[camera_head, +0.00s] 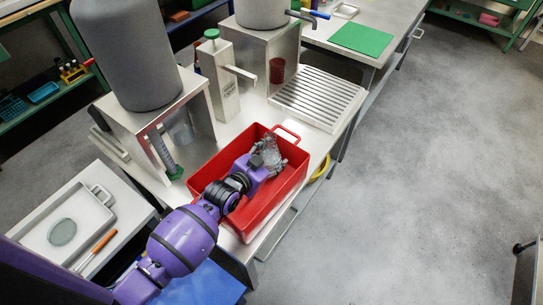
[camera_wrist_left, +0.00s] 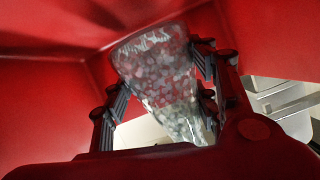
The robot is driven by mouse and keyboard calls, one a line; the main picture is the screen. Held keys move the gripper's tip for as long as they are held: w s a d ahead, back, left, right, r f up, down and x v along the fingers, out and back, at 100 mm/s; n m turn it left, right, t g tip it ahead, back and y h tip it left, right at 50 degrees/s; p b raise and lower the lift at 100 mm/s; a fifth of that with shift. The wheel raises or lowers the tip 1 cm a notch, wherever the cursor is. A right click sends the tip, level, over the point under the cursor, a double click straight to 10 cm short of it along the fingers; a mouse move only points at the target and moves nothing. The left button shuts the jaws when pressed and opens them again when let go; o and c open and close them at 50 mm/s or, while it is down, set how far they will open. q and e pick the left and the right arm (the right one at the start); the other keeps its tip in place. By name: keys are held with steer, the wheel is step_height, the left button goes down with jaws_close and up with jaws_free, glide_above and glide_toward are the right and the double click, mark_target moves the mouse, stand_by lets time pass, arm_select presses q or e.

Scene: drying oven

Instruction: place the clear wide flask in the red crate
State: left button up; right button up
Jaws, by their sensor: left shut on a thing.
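The red crate (camera_head: 240,217) stands on the steel bench in the head view, and its red wall (camera_wrist_left: 50,75) fills much of the left wrist view. My left gripper (camera_head: 261,165) reaches into the crate near its far end. It is shut on the clear wide flask (camera_head: 271,150). In the left wrist view the flask (camera_wrist_left: 158,75) sits tilted between the two fingers (camera_wrist_left: 160,100), inside the crate walls. I cannot tell whether the flask touches the crate floor. My right gripper is not in view.
A slotted steel drain rack (camera_head: 317,98) lies behind the crate. A steel dispenser box (camera_head: 221,85) and a large grey tank (camera_head: 125,50) on a stand are behind and left. A white tray (camera_head: 68,228) is at left. Open floor (camera_head: 420,180) lies right.

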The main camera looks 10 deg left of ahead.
mark_target(267, 161)
arm_select(q)
steer(key=shift+r, duration=0.1)
steer(key=shift+f, duration=0.5)
steer(key=shift+f, duration=0.1)
steer(key=o, duration=1.6)
steer(key=shift+c, duration=0.2)
steer(key=shift+s+a+r, duration=0.1)
steer(key=shift+s+r, duration=0.15)
steer(key=shift+r, duration=0.6)
steer(key=v, duration=0.6)
steer(key=shift+s+a, duration=0.1)
steer(key=shift+s, duration=0.35)
